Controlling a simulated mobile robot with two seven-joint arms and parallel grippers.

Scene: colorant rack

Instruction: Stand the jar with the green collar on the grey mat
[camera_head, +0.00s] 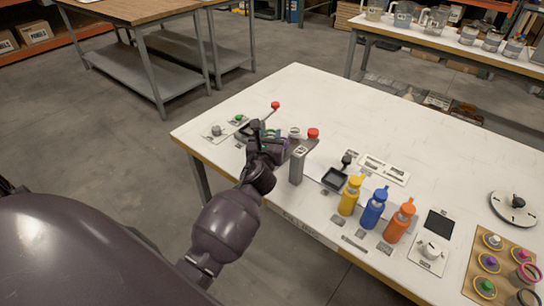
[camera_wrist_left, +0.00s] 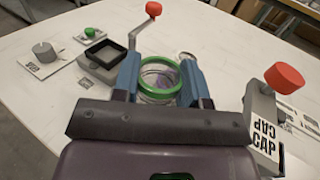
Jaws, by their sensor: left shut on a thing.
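The jar with the green collar (camera_wrist_left: 160,88) is clear, with a green ring around its top. It is between the two blue fingers of my left gripper (camera_wrist_left: 160,82), which is shut on it. In the head view my left gripper (camera_head: 272,136) is over the far left part of the white table, and the jar is mostly hidden by the hand. I cannot tell from the wrist view whether the jar's base touches the table. I cannot make out the grey mat for certain in either view. My right gripper is not in view.
A red-knobbed crank device (camera_wrist_left: 100,55) stands beside the gripper, and a red-knobbed device labelled CAP (camera_wrist_left: 262,125) on its other side. A grey post (camera_head: 297,166), a black tray (camera_head: 333,179), and yellow (camera_head: 350,196), blue (camera_head: 374,208) and orange (camera_head: 399,221) bottles stand rightward. The table's far middle is clear.

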